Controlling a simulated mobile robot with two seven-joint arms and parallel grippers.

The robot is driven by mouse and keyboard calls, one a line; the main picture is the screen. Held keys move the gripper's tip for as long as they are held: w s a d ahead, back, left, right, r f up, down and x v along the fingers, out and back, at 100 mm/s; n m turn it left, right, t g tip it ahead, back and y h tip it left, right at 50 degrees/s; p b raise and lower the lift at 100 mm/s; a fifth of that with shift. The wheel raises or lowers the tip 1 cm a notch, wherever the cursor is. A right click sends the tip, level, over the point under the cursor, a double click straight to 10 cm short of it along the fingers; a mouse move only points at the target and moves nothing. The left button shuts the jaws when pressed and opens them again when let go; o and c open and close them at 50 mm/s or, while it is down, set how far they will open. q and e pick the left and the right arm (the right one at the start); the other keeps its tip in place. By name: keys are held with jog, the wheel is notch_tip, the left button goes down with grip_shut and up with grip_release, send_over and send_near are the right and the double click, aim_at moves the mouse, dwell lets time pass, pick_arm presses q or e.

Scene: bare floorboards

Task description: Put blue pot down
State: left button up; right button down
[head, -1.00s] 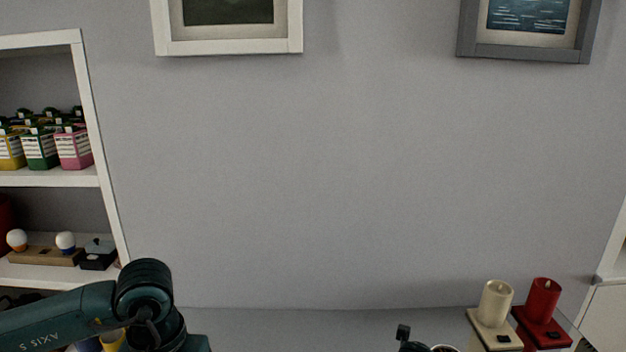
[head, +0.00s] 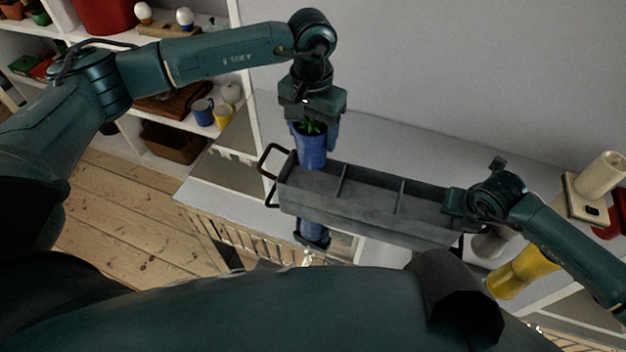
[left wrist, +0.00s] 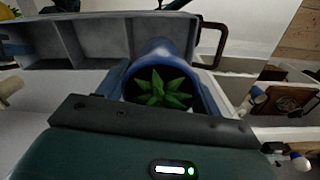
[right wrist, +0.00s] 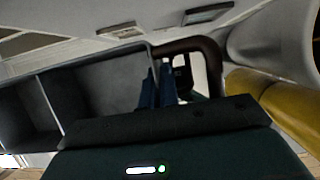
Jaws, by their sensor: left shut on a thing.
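A blue pot (head: 312,150) with a green plant is held upright in my left gripper (head: 316,128), which is shut on it from above. It is at the back edge of the grey tray (head: 370,222), by its left compartment. I cannot tell whether it touches the tray. The left wrist view shows the pot (left wrist: 165,58) and its plant close up, with the tray (left wrist: 92,40) beyond. My right gripper (head: 462,203) is at the tray's right end. In the right wrist view its fingers (right wrist: 158,85) are by the dark handle (right wrist: 207,50); their grip is unclear.
The tray stands on a pale surface (head: 225,195) against the wall. A yellow vase (head: 522,270) and a cream candle (head: 602,172) are to its right. Shelves with mugs (head: 212,112) are at the left. A blue thing (head: 312,231) shows below the tray's front.

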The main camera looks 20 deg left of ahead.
pick_arm(q)
notch_tip(320, 180, down, 10)
jog(key=shift+w+r, duration=0.1)
jog(key=shift+r, duration=0.05)
dwell(0.3)
jog(key=o, duration=1.3)
notch_tip(320, 180, up, 12)
pick_arm(e)
jog(key=c, duration=2.1)
grip_release()
jog(key=shift+c, duration=0.2)
jog(key=o, duration=0.6)
jog(key=shift+c, duration=0.2)
jog(key=shift+r, duration=0.15)
